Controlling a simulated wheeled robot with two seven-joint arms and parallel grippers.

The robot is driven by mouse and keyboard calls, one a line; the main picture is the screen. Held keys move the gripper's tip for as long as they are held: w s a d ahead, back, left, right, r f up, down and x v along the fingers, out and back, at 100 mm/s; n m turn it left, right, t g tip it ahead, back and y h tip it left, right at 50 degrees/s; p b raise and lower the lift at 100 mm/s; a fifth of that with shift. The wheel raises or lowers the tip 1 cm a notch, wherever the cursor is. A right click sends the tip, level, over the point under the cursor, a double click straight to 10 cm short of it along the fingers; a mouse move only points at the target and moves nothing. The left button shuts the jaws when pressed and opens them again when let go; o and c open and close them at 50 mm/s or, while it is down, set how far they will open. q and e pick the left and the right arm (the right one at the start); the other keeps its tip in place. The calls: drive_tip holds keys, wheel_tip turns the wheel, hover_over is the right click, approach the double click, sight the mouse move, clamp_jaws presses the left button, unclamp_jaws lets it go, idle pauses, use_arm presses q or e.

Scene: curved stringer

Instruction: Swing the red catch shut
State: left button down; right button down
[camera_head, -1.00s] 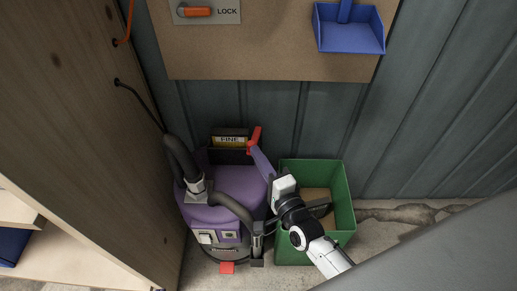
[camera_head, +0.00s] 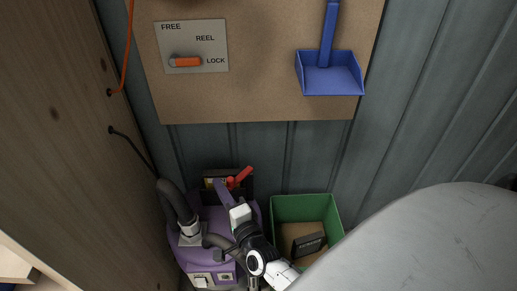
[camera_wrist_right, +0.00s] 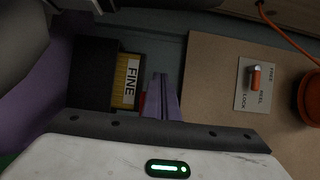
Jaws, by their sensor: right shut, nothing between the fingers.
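The red catch (camera_head: 241,176) is a short red lever beside the dark box (camera_head: 247,188) behind the purple vacuum, with its free end pointing up and to the right. A sliver of red (camera_wrist_right: 143,104) shows beside the fingers in the right wrist view, mostly hidden. My right gripper (camera_head: 219,186) has purple fingers, shut and empty, just left of the catch and in front of the box's yellow label. The fingers also show in the right wrist view (camera_wrist_right: 163,80). I cannot tell whether they touch the catch. My left gripper is not in view.
The purple vacuum (camera_head: 185,252) with its black hose stands left of my right arm. A green bin (camera_head: 328,207) stands to the right. Above are a board with an orange lever (camera_head: 187,62) at LOCK and a blue dustpan (camera_head: 330,80). A wooden panel (camera_head: 60,120) closes the left side.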

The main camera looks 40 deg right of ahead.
drive_tip(key=shift+s+a, duration=0.1)
idle(1.2)
drive_tip(key=s+a, duration=0.1)
drive_tip(key=s, duration=0.9)
drive_tip(key=shift+a, duration=0.4)
drive_tip(key=shift+a, duration=0.1)
drive_tip(key=s+a+f+n+g+y, duration=0.3)
drive_tip(key=s+a+f+n+g, duration=0.1)
drive_tip(key=n, duration=0.7)
drive_tip(key=s+a+f+n+g+y, duration=0.3)
drive_tip(key=s+a+f+n+g, duration=0.1)
drive_tip(key=s+n, duration=0.5)
wheel_tip(320, 180, down, 2)
drive_tip(key=shift+s+a+n+g, duration=0.3)
drive_tip(key=shift+n+g, duration=0.2)
drive_tip(key=shift+n, duration=0.7)
